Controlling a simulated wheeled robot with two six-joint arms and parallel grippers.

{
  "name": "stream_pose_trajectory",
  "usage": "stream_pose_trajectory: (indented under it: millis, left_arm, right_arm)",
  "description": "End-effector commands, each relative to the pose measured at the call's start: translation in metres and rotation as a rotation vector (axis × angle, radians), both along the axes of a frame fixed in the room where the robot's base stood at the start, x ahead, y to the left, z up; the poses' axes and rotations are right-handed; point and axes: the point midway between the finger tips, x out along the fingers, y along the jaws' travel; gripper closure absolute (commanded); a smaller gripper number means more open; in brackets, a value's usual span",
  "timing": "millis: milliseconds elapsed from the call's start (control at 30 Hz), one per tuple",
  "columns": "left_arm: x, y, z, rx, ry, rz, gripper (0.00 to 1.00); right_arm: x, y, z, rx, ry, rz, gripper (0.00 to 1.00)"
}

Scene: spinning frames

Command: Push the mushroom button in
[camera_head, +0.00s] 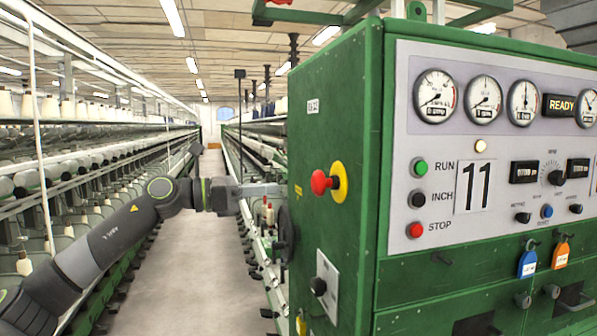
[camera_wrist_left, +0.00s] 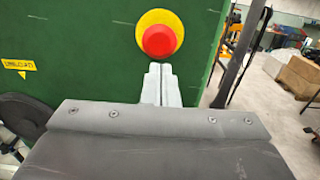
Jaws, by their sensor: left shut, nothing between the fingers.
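The red mushroom button (camera_head: 321,182) stands out from a yellow round base (camera_head: 340,182) on the green side wall of the machine cabinet. In the left wrist view the red cap (camera_wrist_left: 158,41) sits in the yellow ring (camera_wrist_left: 176,22), just beyond my fingertips. My left gripper (camera_head: 284,188) is shut and empty, its fingers pointing at the cap from the left. It also shows in the left wrist view (camera_wrist_left: 160,68), with the tips just below the cap. A small gap shows between the tips and the cap in the head view. My right gripper is not in view.
The green cabinet (camera_head: 335,110) fills the right side, with gauges and RUN, INCH and STOP buttons (camera_head: 415,230) on its front panel. A black knob (camera_head: 318,286) sits lower on the side wall. Spinning frames line the aisle (camera_head: 190,240), whose floor is clear.

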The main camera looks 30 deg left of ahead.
Motion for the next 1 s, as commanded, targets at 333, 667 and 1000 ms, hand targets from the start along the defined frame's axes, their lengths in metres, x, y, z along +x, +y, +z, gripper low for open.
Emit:
stream_pose_trajectory:
  millis: [333,667,1000]
  left_arm:
    - [0.031,-0.027,0.007,-0.005,-0.003,-0.003,1.0]
    - [0.052,-0.043,0.004,-0.003,-0.002,0.0,1.0]
    - [0.055,-0.046,0.002,-0.001,-0.001,0.001,1.0]
  right_arm:
    - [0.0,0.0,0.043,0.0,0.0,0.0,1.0]
    - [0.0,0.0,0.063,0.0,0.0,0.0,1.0]
    - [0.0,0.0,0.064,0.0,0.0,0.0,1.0]
